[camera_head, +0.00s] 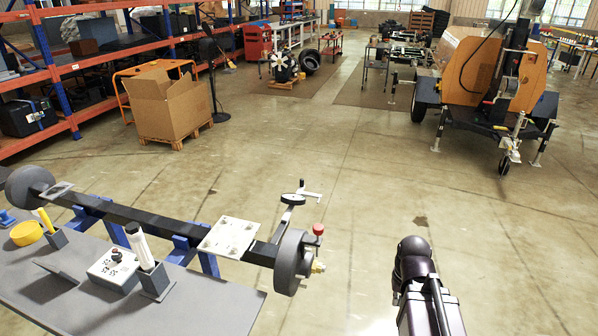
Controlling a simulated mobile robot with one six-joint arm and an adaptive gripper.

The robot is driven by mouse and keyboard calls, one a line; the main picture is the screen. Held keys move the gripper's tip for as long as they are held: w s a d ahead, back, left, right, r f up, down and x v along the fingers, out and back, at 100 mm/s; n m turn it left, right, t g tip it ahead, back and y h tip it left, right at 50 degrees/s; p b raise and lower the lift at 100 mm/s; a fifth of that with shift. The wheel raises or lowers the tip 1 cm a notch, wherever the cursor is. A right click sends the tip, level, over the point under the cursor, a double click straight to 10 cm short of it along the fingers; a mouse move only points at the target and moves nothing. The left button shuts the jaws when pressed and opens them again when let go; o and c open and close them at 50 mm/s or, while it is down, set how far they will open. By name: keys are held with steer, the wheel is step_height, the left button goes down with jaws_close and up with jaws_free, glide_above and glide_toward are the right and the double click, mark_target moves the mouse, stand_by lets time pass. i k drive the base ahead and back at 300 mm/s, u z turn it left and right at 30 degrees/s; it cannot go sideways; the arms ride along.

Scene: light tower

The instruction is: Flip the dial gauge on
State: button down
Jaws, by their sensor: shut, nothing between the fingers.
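My dark arm link shows at the lower right, apart from both. My gripper is not in view.
The black axle (140,216) with a grey wheel (292,262) at its right end rests on blue stands behind the grey table (205,303). A red knob (318,229) stands by that wheel. A cardboard box (168,102) is farther back. The middle floor is clear.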

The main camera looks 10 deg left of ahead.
mark_target(298, 198)
steer(key=z, duration=0.05)
steer(key=i, duration=1.25)
steer(key=z, duration=0.05)
